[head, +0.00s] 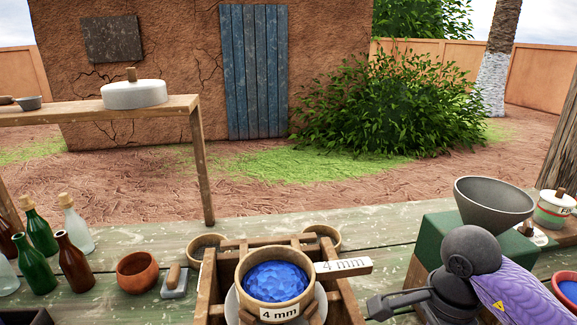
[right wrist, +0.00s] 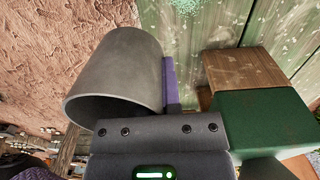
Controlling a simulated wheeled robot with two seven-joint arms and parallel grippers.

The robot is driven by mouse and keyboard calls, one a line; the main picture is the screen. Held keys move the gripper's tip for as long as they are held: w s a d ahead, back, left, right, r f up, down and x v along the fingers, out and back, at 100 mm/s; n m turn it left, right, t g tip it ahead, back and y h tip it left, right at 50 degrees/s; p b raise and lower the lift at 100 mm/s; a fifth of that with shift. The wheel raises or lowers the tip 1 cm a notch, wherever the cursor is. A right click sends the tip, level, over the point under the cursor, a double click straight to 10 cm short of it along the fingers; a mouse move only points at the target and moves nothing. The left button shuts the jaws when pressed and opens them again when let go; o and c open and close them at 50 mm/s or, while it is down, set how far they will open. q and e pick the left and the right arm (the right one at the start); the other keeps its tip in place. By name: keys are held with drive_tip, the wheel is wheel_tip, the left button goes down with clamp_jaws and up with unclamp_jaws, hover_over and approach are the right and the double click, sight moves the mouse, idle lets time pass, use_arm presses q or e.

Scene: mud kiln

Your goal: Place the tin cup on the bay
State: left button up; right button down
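The tin cup (right wrist: 115,75) is a plain grey cylinder, large in the right wrist view, its open mouth facing the lower left. My right gripper (right wrist: 170,95) has one purple finger against the outside of the cup's wall; the other finger is hidden by the cup. It appears shut on the wall. In the head view my right gripper (head: 398,303) is in front of the green mill (head: 432,232); the cup does not show there. A wooden block (right wrist: 243,80) adjoins the green mill; I cannot tell whether this is the bay. My left gripper is not in view.
The mill carries a grey hopper (head: 495,203). Left of my right gripper stands a wooden frame (head: 340,290) with a sieve (head: 277,312) of blue material, labelled 4 mm. Bottles (head: 37,232) and a clay pot (head: 137,272) stand at left. A lidded jar (head: 552,210) stands at right.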

drive_tip(key=s+a+r+n, duration=0.2)
drive_tip(key=a+r+n, duration=0.5)
drive_tip(key=r+n, duration=0.55)
wheel_tip(320, 180, down, 10)
drive_tip(key=n, duration=0.3)
drive_tip(key=shift+s+a+r+n, duration=0.15)
drive_tip(key=shift+s+n, duration=0.1)
drive_tip(key=shift+n, duration=0.1)
